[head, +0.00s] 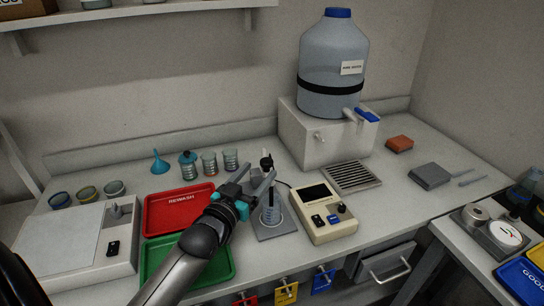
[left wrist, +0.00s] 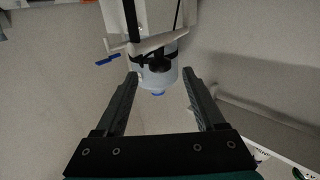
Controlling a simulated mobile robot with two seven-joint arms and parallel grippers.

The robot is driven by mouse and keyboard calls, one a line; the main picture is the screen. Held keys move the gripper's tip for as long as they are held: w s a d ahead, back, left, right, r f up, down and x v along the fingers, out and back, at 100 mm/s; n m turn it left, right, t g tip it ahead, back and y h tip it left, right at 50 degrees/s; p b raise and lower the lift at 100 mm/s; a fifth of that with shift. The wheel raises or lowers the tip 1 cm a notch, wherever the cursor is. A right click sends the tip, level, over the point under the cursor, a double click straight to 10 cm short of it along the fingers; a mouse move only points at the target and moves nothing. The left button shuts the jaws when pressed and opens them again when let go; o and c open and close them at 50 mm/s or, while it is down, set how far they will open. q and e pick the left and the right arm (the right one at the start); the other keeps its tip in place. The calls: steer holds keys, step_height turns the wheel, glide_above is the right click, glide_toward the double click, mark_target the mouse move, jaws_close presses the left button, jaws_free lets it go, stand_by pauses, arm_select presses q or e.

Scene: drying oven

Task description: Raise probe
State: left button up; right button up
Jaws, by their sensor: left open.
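The probe (head: 266,163) has a dark head and hangs on a small stand, above a glass beaker (head: 271,214) with bluish liquid. The stand's grey base (head: 283,233) lies beside the beige meter (head: 324,214). My left gripper (head: 257,178) is open at the upper part of the stand, its fingers hiding some of it. In the left wrist view the open fingers (left wrist: 160,102) have a pale holder arm (left wrist: 148,43) and a dark post (left wrist: 132,18) beyond them. No contact shows clearly. My right gripper is not in view.
A red tray (head: 160,212) and a green tray (head: 158,262) lie left of the stand. A large water bottle (head: 333,65) stands on a white box (head: 300,138) behind.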

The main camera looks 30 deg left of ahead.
mark_target(270, 159)
arm_select(q)
steer(key=shift+w+a+b, duration=0.15)
steer(key=shift+w+b, duration=0.15)
steer(key=shift+w, duration=1.85)
steer(key=shift+w+a+b, duration=0.15)
steer(key=shift+w+b, duration=0.1)
steer(key=shift+w, duration=1.9)
steer(key=shift+c, duration=0.3)
jaws_close()
